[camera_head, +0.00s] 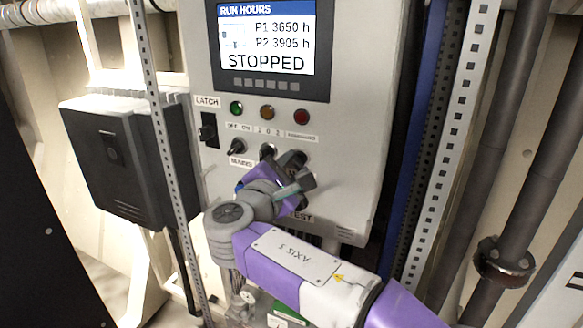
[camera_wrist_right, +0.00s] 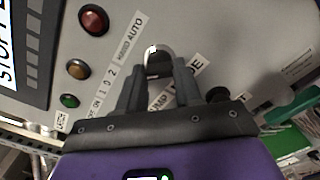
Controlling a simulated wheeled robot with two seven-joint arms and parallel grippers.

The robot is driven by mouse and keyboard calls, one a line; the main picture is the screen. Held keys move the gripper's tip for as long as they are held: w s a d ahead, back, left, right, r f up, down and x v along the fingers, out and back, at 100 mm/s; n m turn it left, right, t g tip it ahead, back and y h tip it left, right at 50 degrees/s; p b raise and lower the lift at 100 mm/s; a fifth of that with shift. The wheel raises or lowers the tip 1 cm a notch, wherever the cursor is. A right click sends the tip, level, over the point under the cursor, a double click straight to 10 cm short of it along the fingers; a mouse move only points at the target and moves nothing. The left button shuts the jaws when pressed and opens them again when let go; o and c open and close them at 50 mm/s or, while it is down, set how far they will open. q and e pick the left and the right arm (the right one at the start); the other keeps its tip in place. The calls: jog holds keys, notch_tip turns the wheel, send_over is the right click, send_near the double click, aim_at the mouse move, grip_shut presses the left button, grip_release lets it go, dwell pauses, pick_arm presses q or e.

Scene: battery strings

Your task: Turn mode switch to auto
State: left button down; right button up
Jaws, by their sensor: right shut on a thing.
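The mode switch (camera_wrist_right: 158,52) is a rotary knob with a pale rim on the grey panel, beside a label strip (camera_wrist_right: 130,39) that ends in AUTO. My right gripper (camera_wrist_right: 158,74) is shut on the knob in the right wrist view, with one finger on each side of it. The fingers hide part of the knob, and I cannot tell which position it points to. In the head view my right gripper (camera_head: 290,172) reaches the panel from below and mostly covers the switch. My left gripper is not in view.
The control panel (camera_head: 350,120) has a display (camera_head: 268,37) reading STOPPED. Green (camera_head: 236,108), amber (camera_head: 267,112) and red (camera_head: 301,117) lamps sit above the switches. Another knob (camera_head: 236,147) and a latch switch (camera_head: 208,130) are to the left. A dark box (camera_head: 120,160) stands further left.

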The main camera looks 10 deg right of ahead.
jog(key=m+b, duration=0.3)
jog(key=shift+f, duration=0.2)
jog(key=m+b, duration=0.4)
jog(key=m, duration=0.1)
jog(key=shift+m+b, duration=0.3)
jog(key=shift+m, duration=0.1)
jog(key=m+b, duration=0.3)
jog(key=m, duration=0.2)
jog(key=shift+r+m+b, duration=0.15)
jog(key=shift+m+b, duration=0.75)
jog(key=shift+m, duration=1.1)
jog(key=o, duration=1)
jog(key=shift+o, duration=0.2)
